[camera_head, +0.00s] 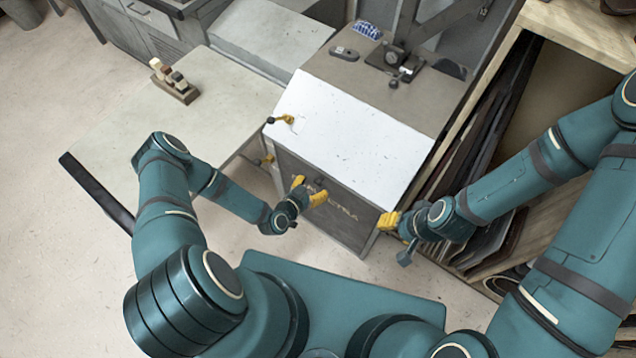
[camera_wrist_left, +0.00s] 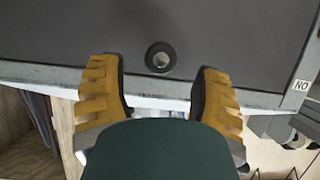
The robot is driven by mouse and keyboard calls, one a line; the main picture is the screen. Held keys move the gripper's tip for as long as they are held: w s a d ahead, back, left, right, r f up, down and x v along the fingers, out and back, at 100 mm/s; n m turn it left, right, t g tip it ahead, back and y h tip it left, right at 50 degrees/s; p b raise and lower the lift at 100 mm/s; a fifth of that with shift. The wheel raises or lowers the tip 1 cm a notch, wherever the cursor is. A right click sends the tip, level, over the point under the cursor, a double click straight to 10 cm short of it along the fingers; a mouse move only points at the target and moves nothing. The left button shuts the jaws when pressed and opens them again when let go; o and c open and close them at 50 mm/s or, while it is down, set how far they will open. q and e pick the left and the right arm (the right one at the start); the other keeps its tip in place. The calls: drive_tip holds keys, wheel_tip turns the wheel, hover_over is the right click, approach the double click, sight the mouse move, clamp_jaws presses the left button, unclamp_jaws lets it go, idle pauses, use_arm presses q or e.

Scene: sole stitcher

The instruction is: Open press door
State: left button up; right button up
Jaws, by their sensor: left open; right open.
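The press (camera_head: 346,140) stands in the centre of the head view with a sloped white top. Its grey front panel (camera_head: 345,215), which appears to be the door, faces my arms and looks shut. The panel fills the upper left wrist view (camera_wrist_left: 70,30). A round dark knob with a metal centre (camera_wrist_left: 160,57) sits on the panel near its edge. My left gripper (camera_head: 309,190) is open in front of the panel; its yellow fingers (camera_wrist_left: 158,72) lie either side of the knob, apart from it. My right gripper (camera_head: 388,221) is open and empty beside the press's right front corner.
Yellow-and-dark handles (camera_head: 281,119) stick out at the press's left side. A pale table (camera_head: 130,140) with a small wooden block holder (camera_head: 174,82) is at left. A wooden shelf (camera_head: 560,25) with upright dark sheets stands close on the right. Open floor lies at far left.

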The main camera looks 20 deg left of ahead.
sight(316, 184)
use_arm(q)
drive_tip(key=shift+x, duration=1.75)
clamp_jaws()
drive_tip(key=shift+s, duration=0.15)
